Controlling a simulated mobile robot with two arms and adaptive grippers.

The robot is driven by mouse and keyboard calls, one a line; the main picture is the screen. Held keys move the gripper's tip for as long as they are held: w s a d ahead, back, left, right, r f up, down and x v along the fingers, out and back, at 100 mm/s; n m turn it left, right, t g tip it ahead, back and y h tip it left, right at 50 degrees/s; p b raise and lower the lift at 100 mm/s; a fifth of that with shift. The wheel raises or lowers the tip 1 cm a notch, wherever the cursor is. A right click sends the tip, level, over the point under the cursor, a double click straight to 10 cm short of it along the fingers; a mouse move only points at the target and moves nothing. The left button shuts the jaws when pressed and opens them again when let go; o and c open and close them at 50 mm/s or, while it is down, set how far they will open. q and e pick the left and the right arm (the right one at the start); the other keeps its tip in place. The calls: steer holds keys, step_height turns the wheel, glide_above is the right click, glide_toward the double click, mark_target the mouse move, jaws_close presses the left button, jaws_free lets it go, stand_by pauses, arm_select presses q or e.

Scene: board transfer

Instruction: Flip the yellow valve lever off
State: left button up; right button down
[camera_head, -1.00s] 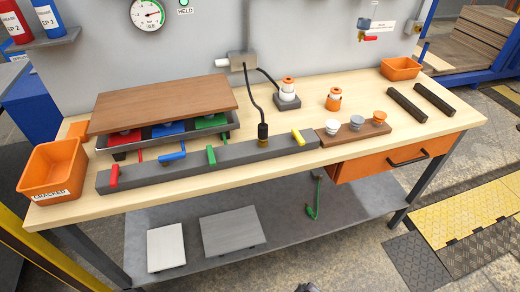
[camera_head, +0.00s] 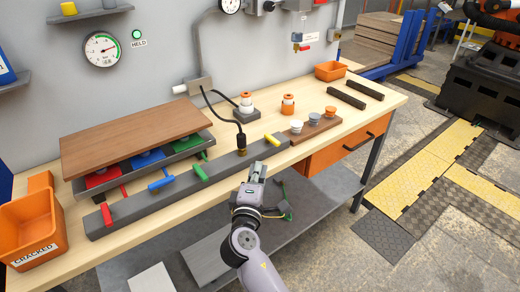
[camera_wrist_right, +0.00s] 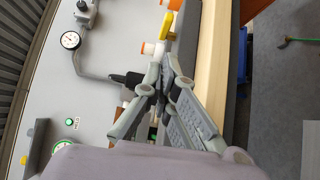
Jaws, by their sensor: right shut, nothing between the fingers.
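The yellow valve lever (camera_head: 272,140) sits near the right end of a long dark grey valve bar (camera_head: 180,196) along the front of the bench. It lies tilted across the top of the bar. In the right wrist view the yellow lever (camera_wrist_right: 167,25) shows beyond the fingertips. My right gripper (camera_head: 257,170) is shut and empty, in front of the bar, below and left of the yellow lever and apart from it. The closed fingers also show in the right wrist view (camera_wrist_right: 166,60). My left gripper is not in view.
Green (camera_head: 201,172), blue (camera_head: 161,183) and red (camera_head: 106,214) levers stand on the same bar. A black cable plug (camera_head: 240,141) rises from it left of the yellow lever. Small knobs stand on a wooden strip (camera_head: 315,128) to the right. An orange bin (camera_head: 34,226) is at the left.

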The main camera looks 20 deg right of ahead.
steer(key=p, duration=0.1)
glide_toward(266, 137)
steer(key=x, duration=0.4)
steer(key=shift+w+d, duration=0.1)
steer(key=shift+w, duration=0.25)
stand_by(0.3)
steer(key=shift+s+d+r+n+y+p, duration=0.1)
steer(key=shift+n+y+p, duration=0.2)
steer(key=shift+y+p, duration=0.15)
steer(key=shift+d, duration=0.1)
